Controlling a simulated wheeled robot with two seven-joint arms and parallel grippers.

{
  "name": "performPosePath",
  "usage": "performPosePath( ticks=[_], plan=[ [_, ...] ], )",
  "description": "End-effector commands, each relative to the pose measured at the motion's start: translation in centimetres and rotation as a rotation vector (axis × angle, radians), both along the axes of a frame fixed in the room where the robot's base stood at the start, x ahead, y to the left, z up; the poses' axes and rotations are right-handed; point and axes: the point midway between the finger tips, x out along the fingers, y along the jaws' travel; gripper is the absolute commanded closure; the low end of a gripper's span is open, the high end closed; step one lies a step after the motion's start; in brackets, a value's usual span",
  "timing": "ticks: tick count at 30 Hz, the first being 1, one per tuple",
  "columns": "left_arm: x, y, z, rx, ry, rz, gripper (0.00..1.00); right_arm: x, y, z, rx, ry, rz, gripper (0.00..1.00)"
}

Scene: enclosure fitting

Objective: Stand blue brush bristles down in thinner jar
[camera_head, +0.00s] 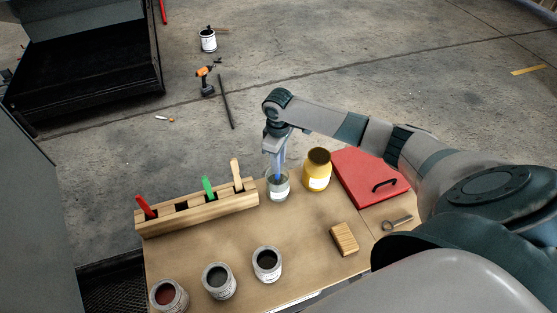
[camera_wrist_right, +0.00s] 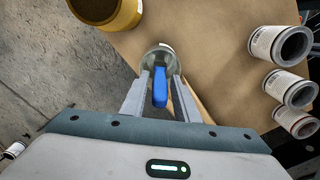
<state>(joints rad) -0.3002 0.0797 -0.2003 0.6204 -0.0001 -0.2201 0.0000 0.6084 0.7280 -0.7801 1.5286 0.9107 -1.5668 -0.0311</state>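The blue brush (camera_head: 280,177) stands roughly upright in the clear thinner jar (camera_head: 278,194), handle up; its bristles are hidden inside. The jar stands on the table beside the yellow pot. My right gripper (camera_head: 279,160) is directly above the jar, pointing down. In the right wrist view, the blue handle (camera_wrist_right: 160,88) lies between the two fingers (camera_wrist_right: 160,80), with a narrow gap showing on each side, so the gripper looks open around it. The jar's glass rim (camera_wrist_right: 158,54) shows just beyond the fingertips. My left gripper is not in view.
A wooden rack (camera_head: 200,214) holds red, green and plain-handled brushes at left. Three paint cans (camera_head: 219,281) line the front edge. A yellow pot (camera_head: 317,170), a red case (camera_head: 368,179), a wooden block (camera_head: 344,238) and a metal ring tool (camera_head: 397,223) are to the right. The middle table is clear.

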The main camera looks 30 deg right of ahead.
Motion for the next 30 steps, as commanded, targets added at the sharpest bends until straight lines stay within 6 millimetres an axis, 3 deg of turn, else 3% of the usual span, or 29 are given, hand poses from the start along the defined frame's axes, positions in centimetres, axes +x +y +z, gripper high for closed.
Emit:
performPosePath(
  ticks=[17, 23, 30],
  plan=[
    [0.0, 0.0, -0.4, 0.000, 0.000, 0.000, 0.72, 0.1, 0.0, 0.9, 0.002, -0.001, 0.000, 0.61],
    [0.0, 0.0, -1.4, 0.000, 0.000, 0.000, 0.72, 0.1, -0.1, 3.5, 0.000, -0.004, 0.000, 0.61],
    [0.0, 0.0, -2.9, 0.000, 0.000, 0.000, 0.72, 0.1, 0.0, 8.2, 0.000, -0.005, 0.001, 0.61]
  ],
)
